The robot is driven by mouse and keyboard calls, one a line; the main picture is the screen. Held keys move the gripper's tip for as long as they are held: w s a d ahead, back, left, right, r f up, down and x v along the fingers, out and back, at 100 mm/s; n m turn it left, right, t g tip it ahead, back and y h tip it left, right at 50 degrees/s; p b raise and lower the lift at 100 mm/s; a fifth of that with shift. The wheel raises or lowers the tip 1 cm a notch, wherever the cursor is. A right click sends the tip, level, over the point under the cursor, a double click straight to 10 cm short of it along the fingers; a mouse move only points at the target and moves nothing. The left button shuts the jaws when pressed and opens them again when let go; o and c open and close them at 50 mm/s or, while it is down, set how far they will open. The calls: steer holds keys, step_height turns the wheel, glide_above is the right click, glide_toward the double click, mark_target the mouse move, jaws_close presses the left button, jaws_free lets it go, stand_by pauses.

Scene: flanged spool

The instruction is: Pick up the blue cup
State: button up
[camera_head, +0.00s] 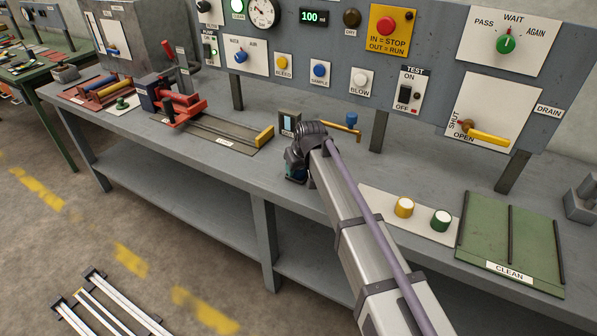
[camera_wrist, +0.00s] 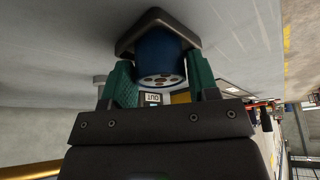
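The blue cup (camera_wrist: 158,52) is in the middle of the wrist view, with a pale round end face with holes turned toward the camera. Its far end is at a dark grey square block (camera_wrist: 124,42). My gripper (camera_wrist: 160,68) has one green finger on each side of the cup, very close to its sides. Whether the fingers press on the cup is not clear. In the head view my gripper (camera_head: 296,174) is low at the bench's front edge, and my arm largely hides it and the cup.
A white plate with a yellow-sided cup (camera_head: 404,207) and a green-sided cup (camera_head: 441,220) lies to the right, before a green CLEAN tray (camera_head: 530,245). A yellow lever with a blue knob (camera_head: 352,118) stands just behind my wrist. A red vise (camera_head: 180,105) is left.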

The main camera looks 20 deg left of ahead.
steer(key=c, duration=0.5)
steer(key=shift+c, duration=0.2)
